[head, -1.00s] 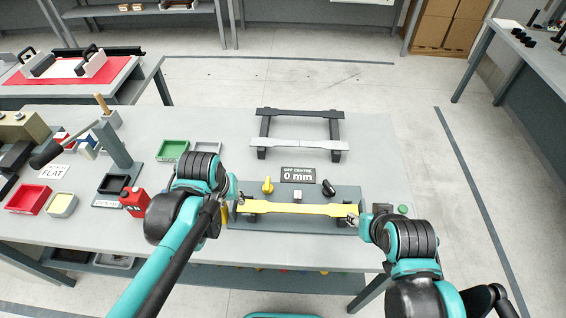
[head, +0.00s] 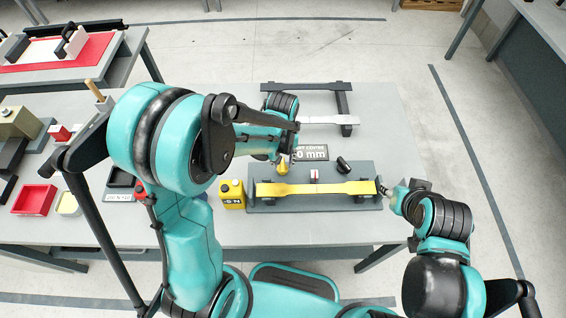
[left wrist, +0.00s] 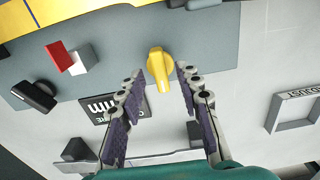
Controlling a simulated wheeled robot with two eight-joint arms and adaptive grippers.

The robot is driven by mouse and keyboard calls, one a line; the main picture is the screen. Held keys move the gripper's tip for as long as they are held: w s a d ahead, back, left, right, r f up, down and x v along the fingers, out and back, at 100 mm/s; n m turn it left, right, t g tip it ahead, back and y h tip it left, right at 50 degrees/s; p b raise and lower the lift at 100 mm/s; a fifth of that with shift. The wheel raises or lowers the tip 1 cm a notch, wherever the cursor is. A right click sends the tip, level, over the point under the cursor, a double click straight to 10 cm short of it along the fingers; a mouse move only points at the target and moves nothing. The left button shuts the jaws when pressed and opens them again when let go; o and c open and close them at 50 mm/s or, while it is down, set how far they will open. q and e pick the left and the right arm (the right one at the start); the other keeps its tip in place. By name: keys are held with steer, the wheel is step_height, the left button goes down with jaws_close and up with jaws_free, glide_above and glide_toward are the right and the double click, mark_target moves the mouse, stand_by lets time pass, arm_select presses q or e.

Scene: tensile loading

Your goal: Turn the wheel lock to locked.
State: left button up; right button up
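A yellow knob (head: 283,168) and a black knob (head: 343,165) stand on the grey fixture plate (head: 262,207). No readable label shows which is the wheel lock. My left gripper (head: 279,158) is just above the yellow knob in the head view, partly hidden by my arm. In the left wrist view, my left gripper (left wrist: 160,74) is open, its two fingers apart with the yellow knob (left wrist: 158,70) between their tips. The black knob (left wrist: 36,97) lies off to the left there. My right gripper (head: 388,192) is at the right end of the yellow bar; its fingers are too small to judge.
The yellow bar (head: 315,189) lies across the plate's front, with a red and white block (head: 314,175) behind its middle. A "0 mm" sign (head: 312,153) and a dark rack (head: 345,100) stand behind.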

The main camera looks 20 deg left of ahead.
arm_select(q)
steer(key=shift+f, duration=0.65)
jaws_close()
